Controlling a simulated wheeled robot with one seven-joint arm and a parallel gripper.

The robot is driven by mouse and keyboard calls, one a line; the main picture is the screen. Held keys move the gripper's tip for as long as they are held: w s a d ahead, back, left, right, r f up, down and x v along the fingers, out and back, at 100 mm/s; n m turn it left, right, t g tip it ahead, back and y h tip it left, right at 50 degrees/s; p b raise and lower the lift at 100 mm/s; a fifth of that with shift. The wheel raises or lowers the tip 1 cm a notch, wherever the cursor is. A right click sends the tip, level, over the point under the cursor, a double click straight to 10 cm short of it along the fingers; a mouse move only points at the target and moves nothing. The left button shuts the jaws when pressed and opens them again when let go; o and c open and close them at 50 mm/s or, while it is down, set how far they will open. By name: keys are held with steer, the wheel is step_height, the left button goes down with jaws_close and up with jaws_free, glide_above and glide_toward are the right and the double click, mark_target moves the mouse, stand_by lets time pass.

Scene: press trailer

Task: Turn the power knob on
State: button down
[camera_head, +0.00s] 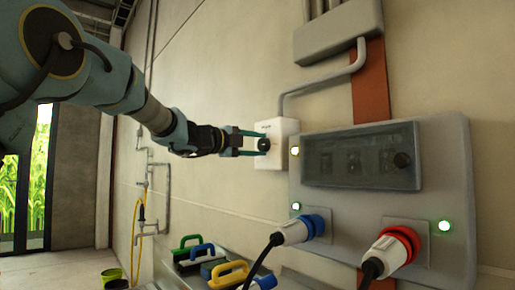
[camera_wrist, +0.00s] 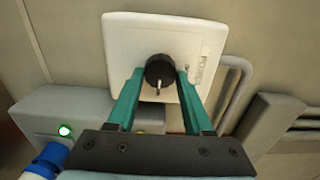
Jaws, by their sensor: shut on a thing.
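The power knob (camera_wrist: 159,72) is round and black with a light pointer mark, on a white square box (camera_wrist: 122,32) fixed to the wall. In the wrist view the pointer mark aims down toward my gripper. My gripper (camera_wrist: 160,82) has teal fingers, one on each side of the knob, and is shut on it. In the head view my gripper (camera_head: 264,144) reaches the knob from the left, and the fingers partly hide it. The white box (camera_head: 284,128) shows around them.
A grey power panel (camera_head: 455,170) with a dark window, lit green lamps, a blue plug (camera_head: 314,225) and a red plug (camera_head: 405,240) stands right of the box. A conduit (camera_head: 320,82) runs above. Colored-handled tools (camera_head: 230,273) lie below.

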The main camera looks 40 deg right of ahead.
stand_by(0.3)
steer(key=shift+c, duration=1.6)
jaws_free()
steer(key=a+b, duration=0.2)
steer(key=a, duration=0.8)
steer(key=shift+w+a, duration=0.3)
steer(key=shift+a, duration=0.1)
